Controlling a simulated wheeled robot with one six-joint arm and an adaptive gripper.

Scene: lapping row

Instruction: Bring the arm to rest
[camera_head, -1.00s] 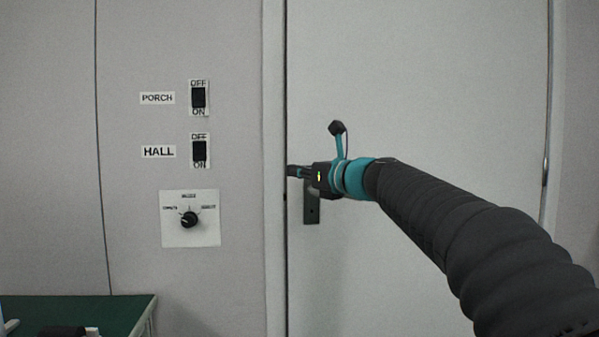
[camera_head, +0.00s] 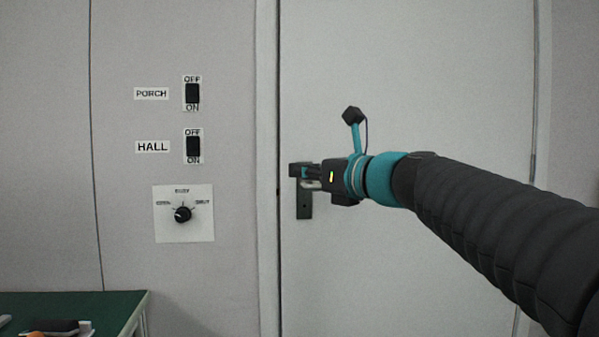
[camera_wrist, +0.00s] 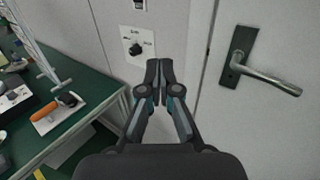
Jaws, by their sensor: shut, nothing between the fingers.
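My gripper (camera_head: 297,170) is at the end of my outstretched arm, in front of the door in the head view. It hides part of the door handle there. The wrist view shows my gripper (camera_wrist: 158,66) with its fingers together and nothing between them. The door handle (camera_wrist: 262,72), a dark plate with a metal lever, is to the right of the fingers in that view and apart from them. The lower part of its plate (camera_head: 304,205) shows below my gripper in the head view. The door (camera_head: 400,90) looks shut.
Left of the door, the wall carries a PORCH switch (camera_head: 192,93), a HALL switch (camera_head: 193,146) and a rotary knob (camera_head: 183,214). A green-topped table (camera_head: 110,304) stands at lower left. An orange-handled tool (camera_wrist: 48,112) lies on it in the wrist view.

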